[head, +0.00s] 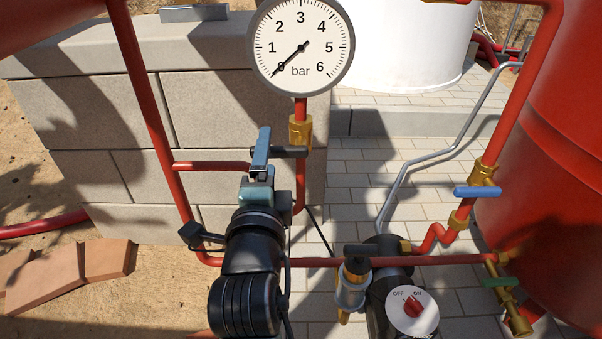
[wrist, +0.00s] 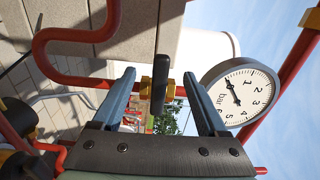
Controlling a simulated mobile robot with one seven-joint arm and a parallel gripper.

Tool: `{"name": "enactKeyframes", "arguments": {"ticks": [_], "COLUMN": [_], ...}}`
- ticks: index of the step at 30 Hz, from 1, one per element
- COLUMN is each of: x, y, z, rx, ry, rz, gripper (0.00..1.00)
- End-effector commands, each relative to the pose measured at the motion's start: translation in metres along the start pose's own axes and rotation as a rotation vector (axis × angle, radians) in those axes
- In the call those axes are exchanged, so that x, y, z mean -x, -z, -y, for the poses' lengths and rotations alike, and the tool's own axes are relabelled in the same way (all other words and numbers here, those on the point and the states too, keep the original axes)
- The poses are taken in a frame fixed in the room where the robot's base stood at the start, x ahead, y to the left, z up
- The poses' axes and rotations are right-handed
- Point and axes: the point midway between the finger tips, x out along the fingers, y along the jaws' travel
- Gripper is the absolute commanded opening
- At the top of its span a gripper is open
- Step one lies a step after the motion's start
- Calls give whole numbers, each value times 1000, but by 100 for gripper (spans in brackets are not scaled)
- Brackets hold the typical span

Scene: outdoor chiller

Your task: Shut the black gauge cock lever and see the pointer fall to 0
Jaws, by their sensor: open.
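The pressure gauge (head: 301,47) stands at the top of a red riser, its pointer at 0. It also shows turned sideways in the wrist view (wrist: 238,96). Below it is a brass cock (head: 300,131). Its black lever (head: 291,152) lies crosswise to the vertical pipe. In the wrist view the lever (wrist: 160,84) shows between my two blue-grey fingers, with a gap on each side. My gripper (head: 263,152) is open at the lever's left part in the head view. The wrist view shows both fingers of my gripper (wrist: 166,98) apart.
Red pipes run close on the left (head: 146,90) and below. A blue-handled valve (head: 477,192), a green-handled valve (head: 500,282) and a red OFF/ON switch (head: 412,305) are at the right. A block wall (head: 100,110) stands behind. A large red tank (head: 550,150) fills the right edge.

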Motion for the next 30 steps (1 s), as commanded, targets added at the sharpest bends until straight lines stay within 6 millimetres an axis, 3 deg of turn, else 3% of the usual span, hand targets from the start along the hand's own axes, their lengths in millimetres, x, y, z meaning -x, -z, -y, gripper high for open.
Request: {"name": "enactKeyframes", "arguments": {"ticks": [11, 30], "x": [2, 69], "y": [0, 0], "z": [0, -1], "rx": [1, 0], "ry": [-1, -1], "rz": [0, 1], "gripper": [90, 90]}}
